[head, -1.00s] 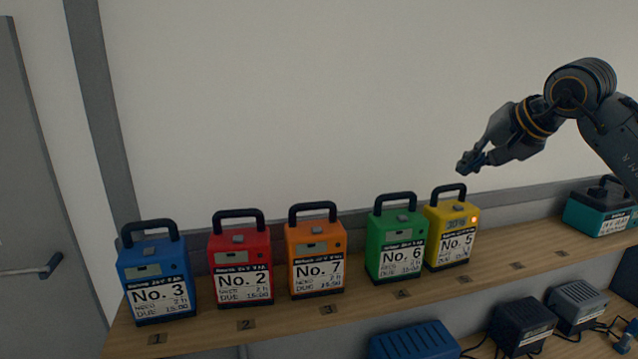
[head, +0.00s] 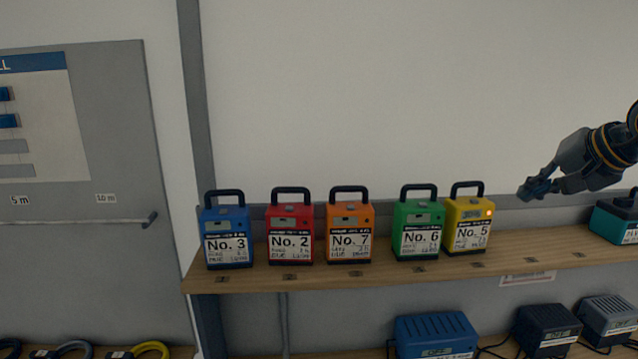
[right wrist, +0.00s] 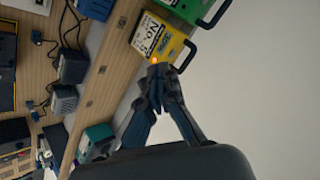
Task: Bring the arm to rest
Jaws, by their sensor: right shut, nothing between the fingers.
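My right gripper (head: 538,190) is shut and empty, in the air to the right of the yellow No. 5 battery (head: 466,222). In the right wrist view its fingertips (right wrist: 158,76) are together, with the yellow battery (right wrist: 160,38) beyond them. A small orange light shows on the yellow battery. My right arm comes in from the right edge of the head view. My left gripper is not in view.
A wooden shelf (head: 386,272) also bears blue No. 3 (head: 227,226), red No. 2 (head: 290,220), orange No. 7 (head: 350,222) and green No. 6 (head: 417,225) batteries. A teal unit (head: 612,224) stands at the right. Chargers (head: 547,327) stand below. Shelf space right of yellow is bare.

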